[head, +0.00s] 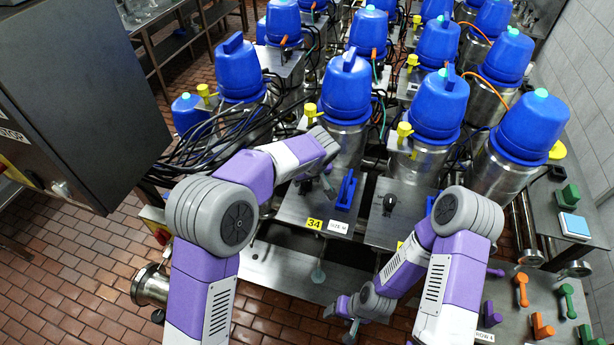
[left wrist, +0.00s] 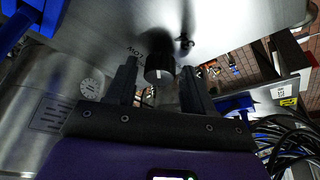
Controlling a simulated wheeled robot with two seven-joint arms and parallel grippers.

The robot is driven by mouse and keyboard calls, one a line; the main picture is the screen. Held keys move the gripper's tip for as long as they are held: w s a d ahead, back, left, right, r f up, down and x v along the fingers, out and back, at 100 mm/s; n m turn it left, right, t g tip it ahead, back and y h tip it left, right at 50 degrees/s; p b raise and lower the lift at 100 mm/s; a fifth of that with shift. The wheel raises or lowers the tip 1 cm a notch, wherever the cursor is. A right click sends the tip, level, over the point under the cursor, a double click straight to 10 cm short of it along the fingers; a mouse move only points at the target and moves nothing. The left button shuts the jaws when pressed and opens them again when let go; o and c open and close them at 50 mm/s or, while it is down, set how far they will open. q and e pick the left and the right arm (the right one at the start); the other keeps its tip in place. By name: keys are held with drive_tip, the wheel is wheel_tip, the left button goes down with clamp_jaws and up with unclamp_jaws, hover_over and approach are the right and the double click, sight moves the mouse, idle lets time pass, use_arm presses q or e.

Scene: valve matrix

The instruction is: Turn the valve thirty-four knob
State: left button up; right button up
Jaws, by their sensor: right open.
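The yellow 34 label (head: 314,223) sits on the front edge of a steel valve panel (head: 300,209), beside a white tag. In the left wrist view a black round knob (left wrist: 160,68) with a pale mark stands on a steel face with lettering next to it. My left gripper (left wrist: 158,88) is open, its two dark fingers on either side of the knob with small gaps. In the head view my left wrist largely hides this knob and the fingers. My right gripper (head: 344,318) is open and empty, low in front of the panels.
A blue lever (head: 347,190) rises on the 34 panel. The neighbouring panel has a black knob (head: 390,203). Blue-topped valves (head: 346,90) stand in rows behind, with black cables (head: 215,135) at left. A dark cabinet (head: 75,100) is at far left. Loose coloured handles (head: 521,290) lie at lower right.

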use_arm(q)
drive_tip(key=c, duration=0.8)
